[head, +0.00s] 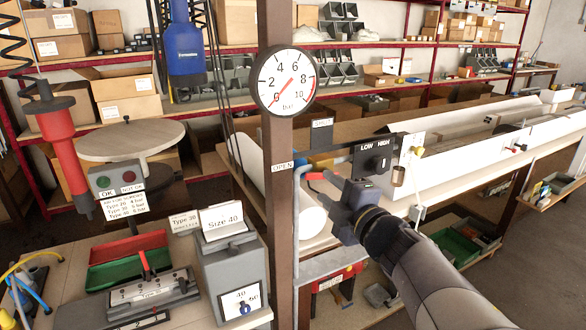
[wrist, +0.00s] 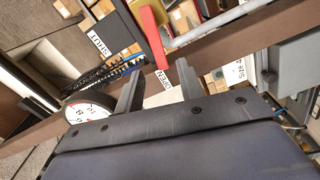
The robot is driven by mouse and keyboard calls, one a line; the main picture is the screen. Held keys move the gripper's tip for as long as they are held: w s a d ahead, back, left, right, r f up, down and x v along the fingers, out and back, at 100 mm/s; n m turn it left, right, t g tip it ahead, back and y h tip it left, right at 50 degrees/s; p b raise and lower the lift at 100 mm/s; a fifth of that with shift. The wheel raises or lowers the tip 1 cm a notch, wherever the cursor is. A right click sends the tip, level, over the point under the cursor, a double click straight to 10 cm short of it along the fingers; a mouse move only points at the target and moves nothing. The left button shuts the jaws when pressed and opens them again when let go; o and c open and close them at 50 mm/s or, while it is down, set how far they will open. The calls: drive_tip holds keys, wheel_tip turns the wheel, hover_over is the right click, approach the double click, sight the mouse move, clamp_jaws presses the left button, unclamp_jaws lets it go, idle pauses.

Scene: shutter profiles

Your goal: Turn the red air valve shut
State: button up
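The red air valve lever (wrist: 152,30) shows at the top of the wrist view, beyond my fingertips, beside a grey pipe. In the head view the red lever (head: 316,176) is just left of my gripper (head: 330,187). In the wrist view my gripper (wrist: 160,82) has its two dark fingers apart with nothing between them. The OPEN label (wrist: 162,80) shows past the gap between the fingers, near the lever's lower end. The SHUT label (wrist: 98,42) is further left. I cannot tell whether any finger touches the lever.
A brown post (head: 279,190) carries a round gauge (head: 287,80), its needle near 0. A LOW/HIGH switch box (head: 376,155) sits right of the post, above my gripper. A grey Size 40 device (head: 232,265) stands left of the post. A long white profile (head: 480,150) lies behind.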

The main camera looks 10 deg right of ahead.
sight(314, 177)
drive_tip(key=x, duration=0.8)
drive_tip(key=shift+w+f+p, duration=0.1)
drive_tip(key=shift+w+p, duration=0.2)
clamp_jaws()
